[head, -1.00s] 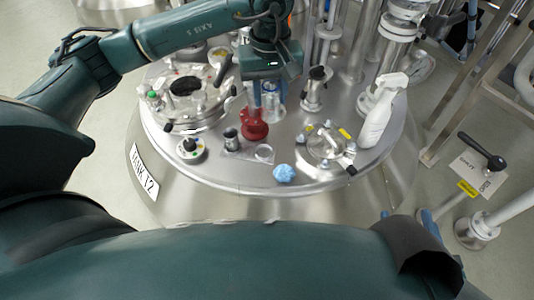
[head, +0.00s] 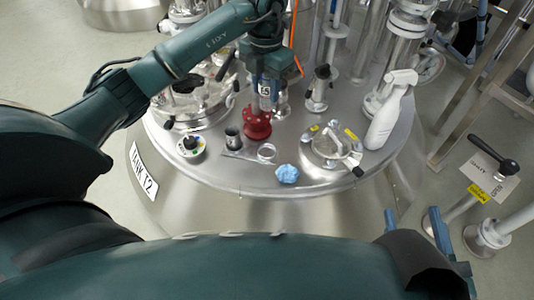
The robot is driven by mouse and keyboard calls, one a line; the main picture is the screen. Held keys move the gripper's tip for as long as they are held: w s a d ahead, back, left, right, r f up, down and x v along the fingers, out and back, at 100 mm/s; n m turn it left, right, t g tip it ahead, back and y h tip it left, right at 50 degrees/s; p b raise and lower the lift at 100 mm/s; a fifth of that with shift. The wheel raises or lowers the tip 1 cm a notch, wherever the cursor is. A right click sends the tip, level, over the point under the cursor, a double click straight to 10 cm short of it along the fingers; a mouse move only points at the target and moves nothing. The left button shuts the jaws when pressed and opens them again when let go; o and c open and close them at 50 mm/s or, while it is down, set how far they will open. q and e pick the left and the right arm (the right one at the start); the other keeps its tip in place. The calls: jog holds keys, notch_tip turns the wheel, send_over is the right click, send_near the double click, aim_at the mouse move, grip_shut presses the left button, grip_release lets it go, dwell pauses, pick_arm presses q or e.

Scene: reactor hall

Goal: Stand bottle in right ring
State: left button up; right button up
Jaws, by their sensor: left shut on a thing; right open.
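My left gripper (head: 265,98) comes down over the tank top from the upper left. It is shut on a small pale bottle (head: 265,90), mostly hidden by the fingers, just behind and above a red fitting (head: 257,124). I cannot tell whether the bottle touches the tank top. The right ring (head: 266,152) is a small clear ring on a flat holder near the tank's front edge, and it looks empty. A dark grey cup-like piece (head: 232,138) stands at the holder's left place. My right gripper (head: 413,216) is open and empty, low at the right, off the tank.
A blue crumpled cloth (head: 287,174) lies right of the holder. A white spray bottle (head: 388,115) and a round clamped hatch (head: 333,147) stand further right. A dial knob (head: 190,146) is at left. Pipes and valves crowd the back.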

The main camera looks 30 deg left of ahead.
aim_at(258, 126)
pick_arm(q)
jog(key=shift+f+n, duration=0.15)
jog(key=shift+n, duration=0.25)
jog(key=shift+a+f, duration=0.1)
jog(key=shift+f, duration=0.3)
notch_tip(258, 126, down, 16)
jog(key=b, duration=0.6)
jog(key=shift+r, duration=0.1)
jog(key=shift+f+b, duration=0.4)
jog(key=shift+f, duration=0.4)
jog(key=shift+r, duration=0.1)
pick_arm(e)
jog(key=shift+w+a+r+t+y, duration=0.3)
jog(key=shift+a+r+t+y, duration=0.25)
jog(key=shift+y, duration=0.35)
pick_arm(q)
jog(key=o, duration=1)
jog(key=shift+c, duration=0.2)
pick_arm(e)
jog(key=shift+d, duration=0.1)
